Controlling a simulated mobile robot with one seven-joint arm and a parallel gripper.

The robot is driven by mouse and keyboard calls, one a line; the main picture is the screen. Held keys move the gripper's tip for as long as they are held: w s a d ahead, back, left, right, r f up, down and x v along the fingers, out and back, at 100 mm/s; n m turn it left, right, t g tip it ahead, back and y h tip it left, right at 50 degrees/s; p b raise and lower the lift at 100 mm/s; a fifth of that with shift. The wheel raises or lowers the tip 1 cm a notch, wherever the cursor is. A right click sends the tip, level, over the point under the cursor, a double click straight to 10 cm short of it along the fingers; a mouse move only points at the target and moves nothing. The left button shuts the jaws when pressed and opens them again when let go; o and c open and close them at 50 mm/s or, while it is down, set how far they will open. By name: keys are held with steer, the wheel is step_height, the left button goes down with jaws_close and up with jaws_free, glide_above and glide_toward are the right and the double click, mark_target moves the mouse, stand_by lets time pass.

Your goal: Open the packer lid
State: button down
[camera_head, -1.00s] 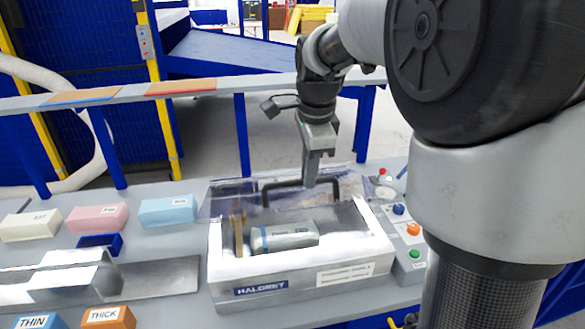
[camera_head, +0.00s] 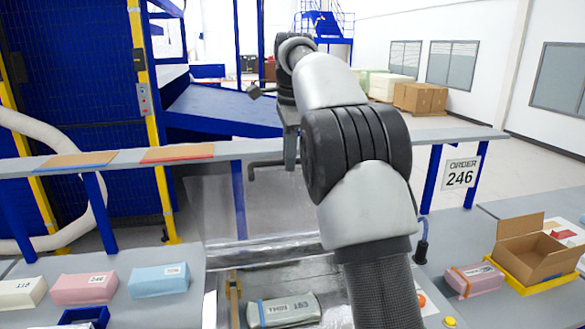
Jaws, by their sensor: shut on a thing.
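The packer (camera_head: 211,312) stands on the bench at the bottom of the view, partly hidden by my arm. Its clear lid (camera_head: 215,205) is raised and stands steeply up from the packer. A dark handle (camera_head: 262,165) runs along the lid's top edge. My gripper (camera_head: 290,166) is at the right end of this handle and is shut on it. The fingertips are small and partly hidden in this view. A grey labelled piece (camera_head: 283,312) lies inside the open packer.
White, pink (camera_head: 84,287) and light blue (camera_head: 160,279) blocks sit on the bench at left, by a blue tray (camera_head: 84,317). A rail (camera_head: 220,149) crosses behind the lid. An open cardboard box (camera_head: 540,256) stands at right beside a pink block (camera_head: 474,279).

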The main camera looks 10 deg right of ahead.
steer(key=shift+w+a+f, duration=0.1)
steer(key=shift+w, duration=1.55)
steer(key=c, duration=1.9)
jaws_free()
steer(key=shift+f, duration=0.1)
steer(key=shift+o, duration=0.7)
steer(key=shift+w, duration=0.25)
steer(key=shift+s+r, duration=0.1)
steer(key=shift+r, duration=0.15)
steer(key=shift+s, duration=0.1)
